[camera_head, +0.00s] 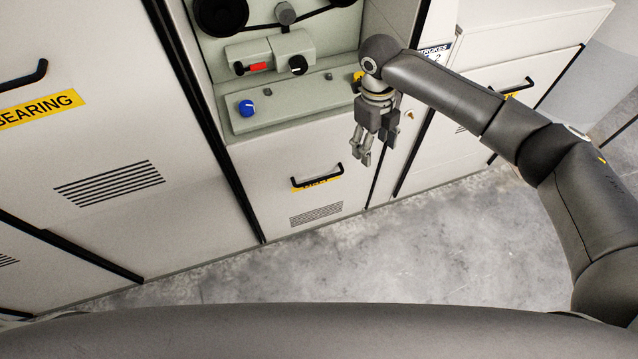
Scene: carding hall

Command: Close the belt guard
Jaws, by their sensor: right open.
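An open bay in the machine front shows a black belt (270,28) running over pulleys at the top of the view. A dark round pulley (220,14) is at its left. A pale narrow panel edge (433,22) stands at the bay's right side, partly behind my right arm; I cannot tell if it is the belt guard. My right gripper (366,160) points down, open and empty, in front of the bay's lower right corner. It appears apart from any handle. My left gripper is not in view.
A lower panel has a black handle (317,176). A cabinet with a yellow bearing label (40,108) is at left. The concrete floor (400,245) in front is clear.

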